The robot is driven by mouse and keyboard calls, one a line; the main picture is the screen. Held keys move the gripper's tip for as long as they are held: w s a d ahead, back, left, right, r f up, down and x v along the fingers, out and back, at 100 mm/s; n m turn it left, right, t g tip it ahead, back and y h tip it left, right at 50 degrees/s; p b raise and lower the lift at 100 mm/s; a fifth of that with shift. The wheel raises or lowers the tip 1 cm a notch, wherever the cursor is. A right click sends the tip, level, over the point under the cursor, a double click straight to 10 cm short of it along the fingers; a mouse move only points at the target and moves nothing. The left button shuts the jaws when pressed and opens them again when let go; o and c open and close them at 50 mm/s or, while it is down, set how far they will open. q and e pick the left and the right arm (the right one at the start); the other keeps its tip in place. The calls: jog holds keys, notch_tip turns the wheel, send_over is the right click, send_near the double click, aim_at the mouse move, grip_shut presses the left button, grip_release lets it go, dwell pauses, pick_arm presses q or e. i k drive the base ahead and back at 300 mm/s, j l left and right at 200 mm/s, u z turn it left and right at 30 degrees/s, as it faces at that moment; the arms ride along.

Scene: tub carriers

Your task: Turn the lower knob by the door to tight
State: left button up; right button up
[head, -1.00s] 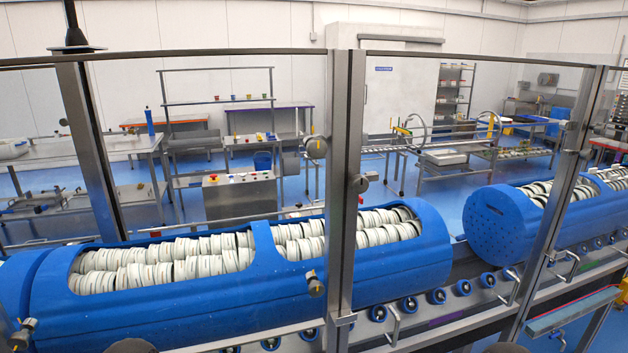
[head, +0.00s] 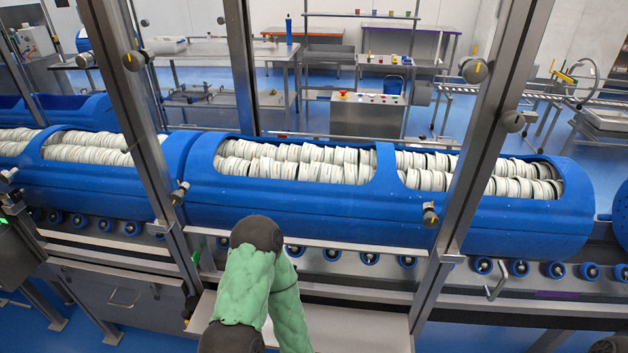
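Several dark knobs with yellowish marks sit on the grey posts of the glazed guard. One upper knob (head: 133,60) is on the left post, and one lower knob (head: 180,192) is further down it. On the right post are an upper knob (head: 474,70), a second knob (head: 514,121) and a lower knob (head: 430,215). I cannot tell which lower knob is the one by the door, nor whether any is tight. My green-sleeved arm rises at bottom centre, in front of the guard and apart from the knobs. Neither gripper shows.
Behind the guard, blue tub carriers (head: 285,205) full of white discs lie on a roller line. A control box (head: 368,114) and steel tables stand behind. Metal posts and a ledge (head: 345,330) border the near side. A dark cabinet (head: 120,290) is at lower left.

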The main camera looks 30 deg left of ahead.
aim_at(178, 198)
jog(key=u, duration=1.9)
